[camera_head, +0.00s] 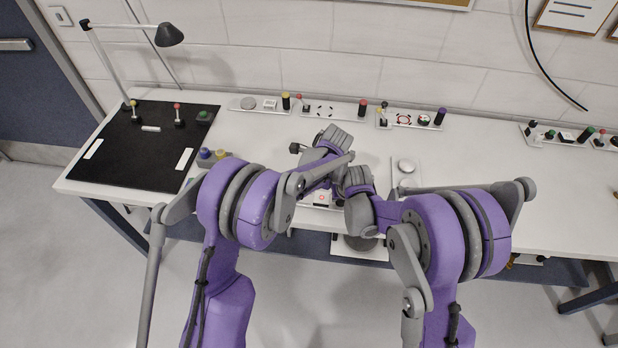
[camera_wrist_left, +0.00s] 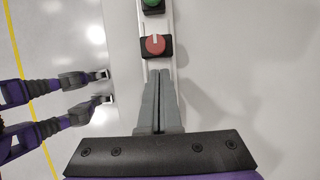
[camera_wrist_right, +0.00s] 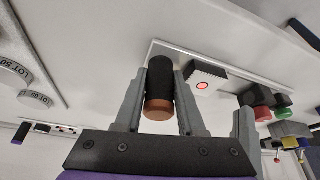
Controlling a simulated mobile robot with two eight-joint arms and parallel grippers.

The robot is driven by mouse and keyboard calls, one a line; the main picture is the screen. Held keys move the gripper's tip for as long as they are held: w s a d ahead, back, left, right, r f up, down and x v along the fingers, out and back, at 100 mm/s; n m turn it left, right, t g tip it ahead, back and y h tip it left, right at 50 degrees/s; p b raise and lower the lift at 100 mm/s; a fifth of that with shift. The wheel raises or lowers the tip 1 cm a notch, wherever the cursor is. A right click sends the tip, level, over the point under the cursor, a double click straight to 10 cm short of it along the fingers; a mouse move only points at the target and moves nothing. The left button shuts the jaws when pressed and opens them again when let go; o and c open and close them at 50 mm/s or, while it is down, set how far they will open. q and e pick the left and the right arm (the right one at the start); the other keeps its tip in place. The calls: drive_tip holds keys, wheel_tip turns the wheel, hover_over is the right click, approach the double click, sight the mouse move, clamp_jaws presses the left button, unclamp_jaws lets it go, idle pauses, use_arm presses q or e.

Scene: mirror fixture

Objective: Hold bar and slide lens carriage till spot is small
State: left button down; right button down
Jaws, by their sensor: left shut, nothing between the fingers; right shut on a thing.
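My right gripper (camera_wrist_right: 160,80) is shut on a dark cylinder (camera_wrist_right: 160,88) with a copper-coloured end, its fingers on either side. Close to it on a white base strip is a dark block with a pale face (camera_wrist_right: 205,79) bearing a red spot (camera_wrist_right: 202,86). The spot is a small ring with a filled centre. My left gripper (camera_wrist_left: 160,78) is shut and empty, its tips just short of a block with a red knob (camera_wrist_left: 155,45) on a pale rail (camera_wrist_left: 158,75). In the head view my arms hide most of this fixture.
A block with a green knob (camera_wrist_left: 153,5) stands farther along the rail. In the head view, a black mat (camera_head: 135,150) with a lamp (camera_head: 169,35) is at left and several small fixtures line the table's back.

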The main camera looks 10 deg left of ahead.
use_arm(q)
drive_tip(key=shift+x, duration=1.05)
drive_tip(key=shift+a, duration=0.1)
drive_tip(key=shift+a, duration=0.5)
